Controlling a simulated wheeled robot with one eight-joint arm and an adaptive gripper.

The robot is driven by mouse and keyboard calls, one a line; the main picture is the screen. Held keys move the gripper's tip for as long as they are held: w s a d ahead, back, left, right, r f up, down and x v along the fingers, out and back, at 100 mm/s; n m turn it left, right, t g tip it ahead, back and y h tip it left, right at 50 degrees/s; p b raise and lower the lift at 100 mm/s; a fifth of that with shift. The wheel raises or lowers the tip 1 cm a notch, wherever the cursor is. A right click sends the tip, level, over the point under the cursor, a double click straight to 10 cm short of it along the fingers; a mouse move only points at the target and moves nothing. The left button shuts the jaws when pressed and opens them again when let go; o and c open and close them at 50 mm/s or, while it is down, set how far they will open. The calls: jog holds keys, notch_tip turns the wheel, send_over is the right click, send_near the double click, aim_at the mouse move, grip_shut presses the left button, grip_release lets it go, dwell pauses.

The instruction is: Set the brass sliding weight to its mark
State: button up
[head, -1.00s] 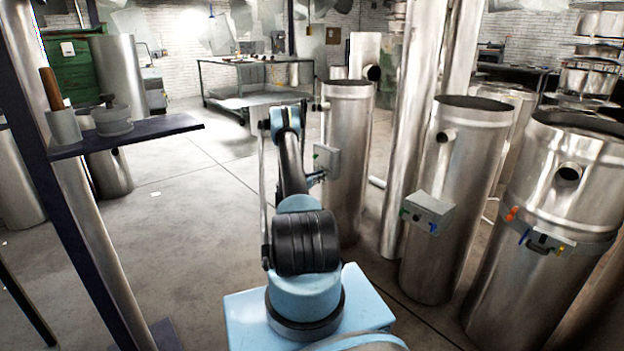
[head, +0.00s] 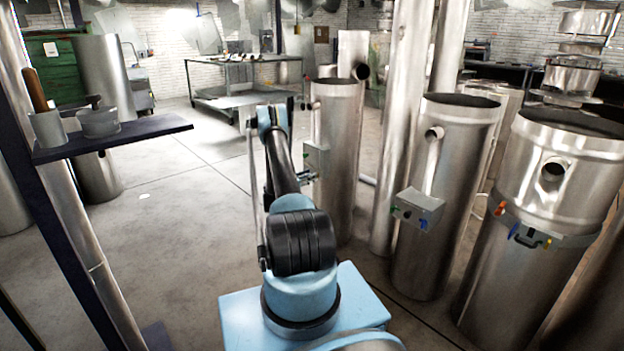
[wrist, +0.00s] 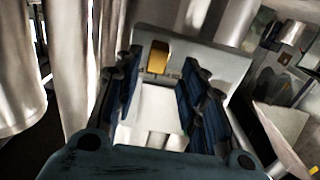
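The brass weight (wrist: 159,57) shows in the wrist view as a small yellow-gold block on the front of a pale grey box (wrist: 205,60). My gripper (wrist: 158,84) is open, with a dark blue ribbed finger on each side. The weight appears between the fingertips in the picture, beyond them, and I see no contact. A mark for the weight cannot be made out. In the head view, my arm reaches toward a grey box (head: 317,158) on the nearest middle pipe. My gripper is mostly hidden there, and no brass weight can be made out.
Metal flue pipes stand close on the right, two with fittings: a grey box (head: 418,207) and a band with coloured knobs (head: 527,236). A dark shelf (head: 150,136) with cups juts in at left. A workbench (head: 245,62) stands behind. Floor between is clear.

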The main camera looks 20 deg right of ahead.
jog(key=v, duration=0.9)
jog(key=shift+s+a, duration=0.15)
jog(key=shift+a, duration=0.05)
jog(key=shift+r, duration=0.1)
